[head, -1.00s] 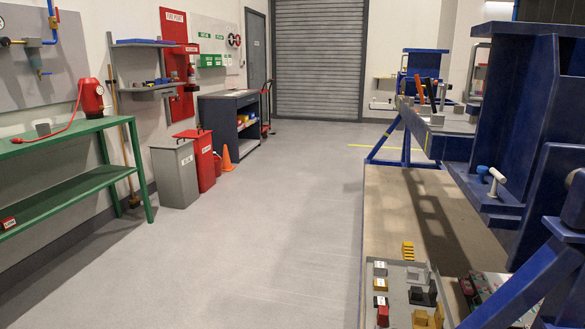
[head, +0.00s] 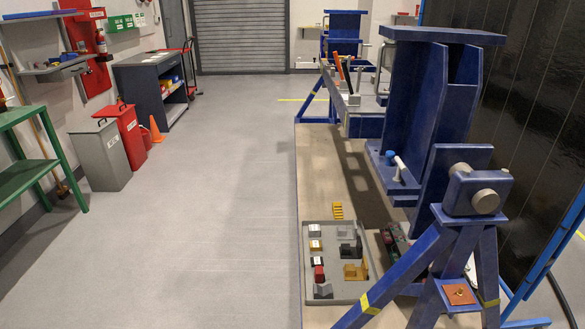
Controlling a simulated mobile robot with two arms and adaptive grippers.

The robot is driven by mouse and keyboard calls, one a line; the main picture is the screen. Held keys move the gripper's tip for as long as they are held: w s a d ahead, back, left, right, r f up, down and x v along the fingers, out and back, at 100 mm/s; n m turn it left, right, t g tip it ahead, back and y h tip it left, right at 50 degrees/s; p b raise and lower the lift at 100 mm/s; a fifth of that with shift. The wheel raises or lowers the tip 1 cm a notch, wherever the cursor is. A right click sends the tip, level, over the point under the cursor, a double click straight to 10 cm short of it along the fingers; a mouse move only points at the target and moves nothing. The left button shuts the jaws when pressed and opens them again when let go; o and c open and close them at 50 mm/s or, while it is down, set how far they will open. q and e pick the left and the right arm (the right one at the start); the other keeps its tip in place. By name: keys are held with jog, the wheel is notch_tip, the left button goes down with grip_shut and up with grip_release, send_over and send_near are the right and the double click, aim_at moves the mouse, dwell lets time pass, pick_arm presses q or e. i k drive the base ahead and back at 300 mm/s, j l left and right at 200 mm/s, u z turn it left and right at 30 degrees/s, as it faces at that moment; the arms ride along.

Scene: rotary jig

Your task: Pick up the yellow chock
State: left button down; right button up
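A small ribbed yellow piece (head: 337,210) lies on the tan platform just beyond a grey tray (head: 331,262). In the tray, a darker yellow block (head: 355,271) sits at the right side. Which of these is the yellow chock I cannot tell for certain. Neither of my grippers shows in the head view.
The tray also holds several small grey, black and red pieces. A large blue jig frame (head: 430,110) stands over the platform (head: 318,170) at the right. Open grey floor (head: 220,220) lies to the left. Grey and red bins (head: 100,155) stand by the left wall.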

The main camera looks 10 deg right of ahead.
aim_at(338, 211)
jog(key=i+j, duration=0.2)
jog(key=j, duration=0.2)
jog(key=i+j, duration=0.15)
jog(key=j, duration=0.2)
jog(key=i+j, duration=0.2)
jog(key=j, duration=0.2)
jog(key=i+j+z, duration=0.1)
jog(key=i, duration=0.4)
jog(key=i+j+z, duration=0.15)
jog(key=i+j, duration=0.15)
jog(key=i, duration=0.15)
jog(key=i+j+z, duration=0.1)
jog(key=i+j, duration=0.15)
jog(key=i, duration=0.25)
jog(key=i+z, duration=0.45)
jog(key=i+j+z, duration=0.3)
jog(key=i+z, duration=0.15)
jog(key=i+j+z, duration=0.85)
